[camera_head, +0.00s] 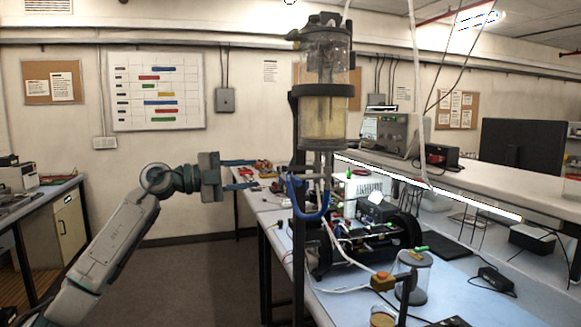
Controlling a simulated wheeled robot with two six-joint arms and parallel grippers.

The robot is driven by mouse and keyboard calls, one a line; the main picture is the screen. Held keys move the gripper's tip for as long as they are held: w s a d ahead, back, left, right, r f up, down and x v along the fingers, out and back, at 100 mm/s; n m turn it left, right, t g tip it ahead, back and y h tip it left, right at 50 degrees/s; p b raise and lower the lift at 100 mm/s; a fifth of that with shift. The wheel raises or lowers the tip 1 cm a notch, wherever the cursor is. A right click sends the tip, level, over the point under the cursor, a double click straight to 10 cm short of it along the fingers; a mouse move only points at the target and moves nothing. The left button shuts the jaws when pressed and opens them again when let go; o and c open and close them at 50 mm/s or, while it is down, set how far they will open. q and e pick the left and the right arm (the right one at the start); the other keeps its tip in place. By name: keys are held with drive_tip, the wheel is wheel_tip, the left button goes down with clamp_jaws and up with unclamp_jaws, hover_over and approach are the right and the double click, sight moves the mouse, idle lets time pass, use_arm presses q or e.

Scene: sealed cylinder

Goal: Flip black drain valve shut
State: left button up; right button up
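A clear cylinder (324,118) with a dark lid and a dark band stands upright on a black post, with pale yellow contents in its lower part. A short grey fitting (328,164) hangs under its base, and a blue tube (318,213) loops below. I cannot make out the black drain valve with certainty; it is too small or hidden around this fitting. My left gripper (242,174) is open and empty, its two fingers pointing right. In the picture it is left of the fitting, apart from it, at about the same height. My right gripper is not in view.
The black post (297,250) stands at the bench's left side. Between my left gripper and the post, the space looks clear.

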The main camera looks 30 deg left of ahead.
sight(278, 169)
use_arm(q)
drive_tip(key=p+x, duration=0.1)
drive_tip(key=x, duration=0.2)
drive_tip(key=p+x, duration=0.2)
drive_tip(key=x, duration=0.1)
drive_tip(key=p+x, duration=0.2)
drive_tip(key=x, duration=0.1)
drive_tip(key=shift+w+r, duration=0.15)
drive_tip(key=shift+r, duration=0.2)
drive_tip(key=shift+w+d+f, duration=0.1)
drive_tip(key=shift+w+d, duration=0.3)
drive_tip(key=shift+d, duration=0.05)
drive_tip(key=shift+c, duration=0.3)
clamp_jaws()
